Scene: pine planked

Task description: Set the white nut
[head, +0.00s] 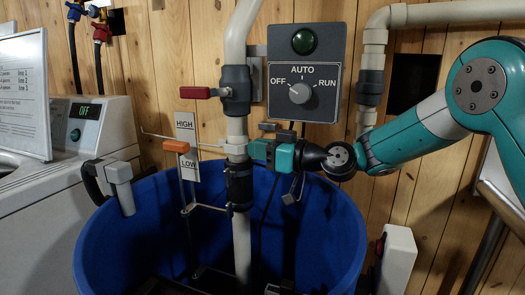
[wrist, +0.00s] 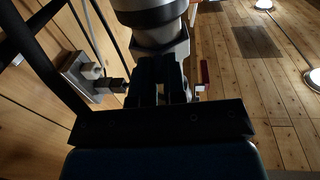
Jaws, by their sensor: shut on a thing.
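The white nut (head: 236,147) is on the upright white pipe, above a black coupling (head: 239,186) and below the grey valve. My teal gripper (head: 254,150) reaches in from the right, level with the nut, and its dark fingers are shut on it. In the wrist view my two dark fingers (wrist: 156,88) point up at a pale, faceted fitting (wrist: 163,50) under a dark round collar. The fingertips and my palm hide part of the nut, so its thread and seating do not show.
A red-handled valve (head: 235,90) is above, beside a grey selector panel (head: 301,80). A blue tub (head: 335,245) stands below. An orange float (head: 176,146), thin rods and a HIGH/LOW sign (head: 186,124) are close on the left. A wood-planked wall is behind.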

